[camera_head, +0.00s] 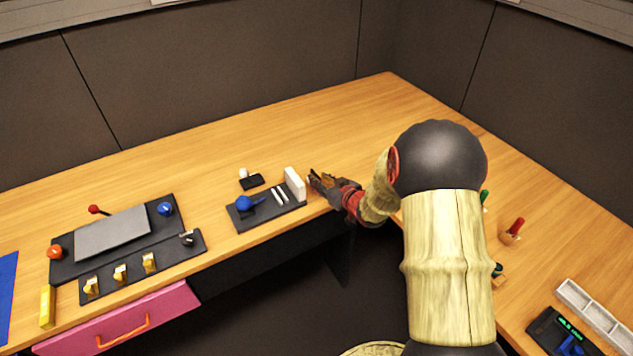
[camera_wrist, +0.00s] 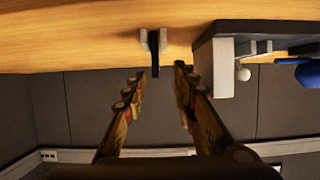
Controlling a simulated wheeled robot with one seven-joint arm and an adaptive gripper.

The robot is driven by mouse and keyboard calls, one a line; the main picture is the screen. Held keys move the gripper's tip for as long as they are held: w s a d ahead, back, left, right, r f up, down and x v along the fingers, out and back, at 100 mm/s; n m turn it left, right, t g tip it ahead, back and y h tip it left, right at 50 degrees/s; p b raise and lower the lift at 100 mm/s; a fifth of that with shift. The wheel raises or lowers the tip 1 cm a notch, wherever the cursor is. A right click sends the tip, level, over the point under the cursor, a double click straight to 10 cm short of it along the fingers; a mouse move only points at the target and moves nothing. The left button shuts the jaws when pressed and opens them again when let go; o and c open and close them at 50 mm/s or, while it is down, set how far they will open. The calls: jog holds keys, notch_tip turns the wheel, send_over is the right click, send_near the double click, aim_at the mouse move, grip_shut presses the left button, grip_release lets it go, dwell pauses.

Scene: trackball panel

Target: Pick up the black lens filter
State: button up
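A thin black upright piece, which looks like the black lens filter (camera_wrist: 155,60), is set in a small light grey holder (camera_wrist: 144,40) on the wooden table in the wrist view. I cannot make it out in the head view, where my gripper is at that place. My gripper (camera_wrist: 159,72) is open, with one finger on each side of the black piece. The fingertips are close to its end, with gaps visible on both sides. In the head view my gripper (camera_head: 314,177) is low, just right of the trackball panel's white block.
The dark trackball panel (camera_head: 238,220) with a blue ball (camera_head: 244,203) and white block (camera_head: 295,184) stands close beside my gripper. A small black item (camera_head: 251,182) lies behind it. A larger control panel (camera_head: 70,268) is at left. The table behind is clear.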

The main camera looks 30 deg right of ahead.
aim_at(317, 175)
jog(key=x, duration=0.1)
jog(key=b+x, duration=0.2)
jog(key=shift+w+d+f, duration=0.25)
jog(key=shift+w+f, duration=0.05)
jog(key=shift+w, duration=0.45)
jog(key=shift+c, duration=0.3)
grip_shut()
